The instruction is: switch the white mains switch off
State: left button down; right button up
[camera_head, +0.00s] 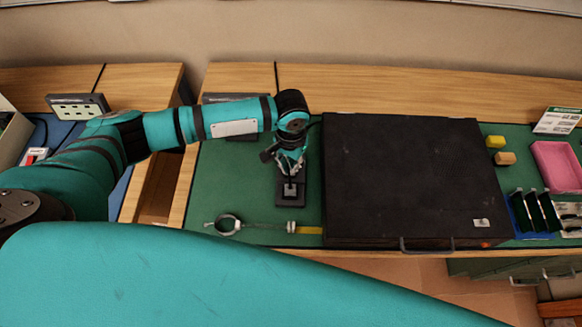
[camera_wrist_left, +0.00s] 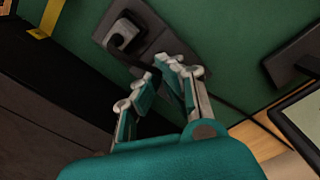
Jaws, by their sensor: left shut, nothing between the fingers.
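My left gripper (camera_head: 291,168) is over the green mat, left of the large black case. It is shut with nothing between its fingers, and it also shows in the left wrist view (camera_wrist_left: 160,85). Below it lies a dark rectangular base (camera_head: 289,202) with a small grey raised part. In the wrist view this base (camera_wrist_left: 160,48) carries a dark hook-shaped part, just beyond the fingertips; contact cannot be told. A small white box with a red part (camera_head: 36,155) sits on the blue mat at far left; it may be the white mains switch. My right gripper is not in view.
The large black case (camera_head: 410,175) stands right of the gripper. A ring-ended tool (camera_head: 228,224) lies in front on the green mat. A grey panel (camera_head: 78,106) stands at the back left. A pink tray (camera_head: 556,165) and yellow blocks (camera_head: 495,142) are at right.

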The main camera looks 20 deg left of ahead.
pick_arm(q)
jog(key=shift+s+f+b, duration=0.1)
jog(key=shift+f+b, duration=0.3)
jog(key=shift+f, duration=0.7)
dwell(0.4)
jog(key=shift+r+p, duration=0.7)
jog(key=shift+p, duration=0.25)
notch_tip(320, 180, up, 6)
jog(key=p, duration=0.6)
jog(key=shift+f+p, duration=0.1)
jog(key=shift+p, duration=0.3)
jog(key=shift+f, duration=0.1)
